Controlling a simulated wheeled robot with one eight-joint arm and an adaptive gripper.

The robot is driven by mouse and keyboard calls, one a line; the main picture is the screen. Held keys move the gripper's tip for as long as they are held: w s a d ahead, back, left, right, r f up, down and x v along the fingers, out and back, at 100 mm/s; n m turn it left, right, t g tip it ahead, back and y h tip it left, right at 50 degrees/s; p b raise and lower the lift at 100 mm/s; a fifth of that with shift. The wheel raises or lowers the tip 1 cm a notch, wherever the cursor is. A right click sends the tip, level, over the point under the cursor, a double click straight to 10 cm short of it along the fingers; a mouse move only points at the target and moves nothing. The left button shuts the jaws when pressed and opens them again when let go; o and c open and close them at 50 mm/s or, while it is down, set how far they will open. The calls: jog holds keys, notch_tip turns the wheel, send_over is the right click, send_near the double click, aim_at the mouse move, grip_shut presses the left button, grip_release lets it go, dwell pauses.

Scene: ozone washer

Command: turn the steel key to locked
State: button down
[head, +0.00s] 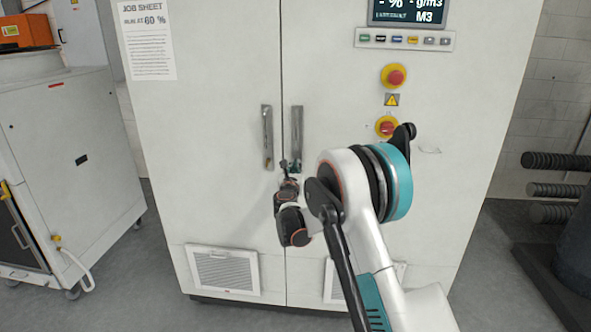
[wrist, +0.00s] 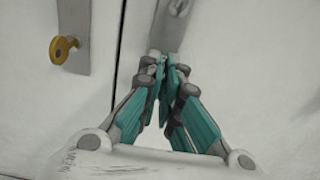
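The right door handle (head: 297,135) is a steel plate on the cabinet's right door. It also shows in the wrist view (wrist: 172,22). My gripper (wrist: 163,66) is at the handle's lower end, its teal fingertips almost together. A small grey metal piece, which looks like the steel key (wrist: 154,54), shows at the tips. The fingers hide most of it, and I cannot read its turn angle. In the head view my gripper (head: 289,168) is small and partly hidden by my arm.
A brass key (wrist: 65,48) sits in the left door handle (wrist: 73,12). Two red emergency buttons (head: 396,76) (head: 386,127) and a display panel (head: 408,11) are on the right door. A white cart (head: 75,150) stands at left, dumbbell-like racks (head: 555,190) at right.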

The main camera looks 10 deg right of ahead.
jog(key=c, duration=1.8)
grip_release()
